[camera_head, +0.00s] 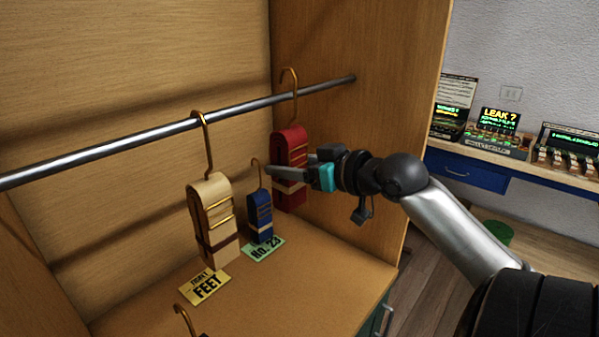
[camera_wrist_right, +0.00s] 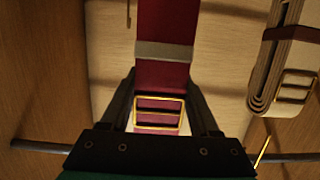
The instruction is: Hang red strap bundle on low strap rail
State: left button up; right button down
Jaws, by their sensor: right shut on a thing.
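The red strap bundle (camera_head: 290,160) hangs upright below its gold hook (camera_head: 290,80) near the right end of the metal strap rail (camera_head: 110,146). The hook's curve shows above the rail line; I cannot tell whether it bears on the rail. My right gripper (camera_head: 280,174) is shut on the red bundle, coming in from the right. In the right wrist view, the red strap (camera_wrist_right: 165,75) and its gold buckle (camera_wrist_right: 160,112) lie between the fingers of that gripper (camera_wrist_right: 160,95). My left gripper is not in view.
A cream strap bundle (camera_head: 212,215) hangs on the rail to the left. A smaller blue bundle (camera_head: 260,215) is low between the two, its hook below the rail. Yellow (camera_head: 206,285) and green (camera_head: 263,248) labels lie on the cabinet floor. The cabinet side wall (camera_head: 395,90) is close on the right.

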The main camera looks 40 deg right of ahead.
jog(key=shift+w, duration=0.75)
jog(key=shift+s+f+b, duration=0.1)
jog(key=shift+f+b, duration=0.85)
jog(key=shift+f, duration=0.5)
jog(key=shift+c, duration=0.2)
grip_release()
jog(key=v, duration=1.5)
jog(key=shift+p, duration=0.3)
jog(key=shift+s+r, duration=0.1)
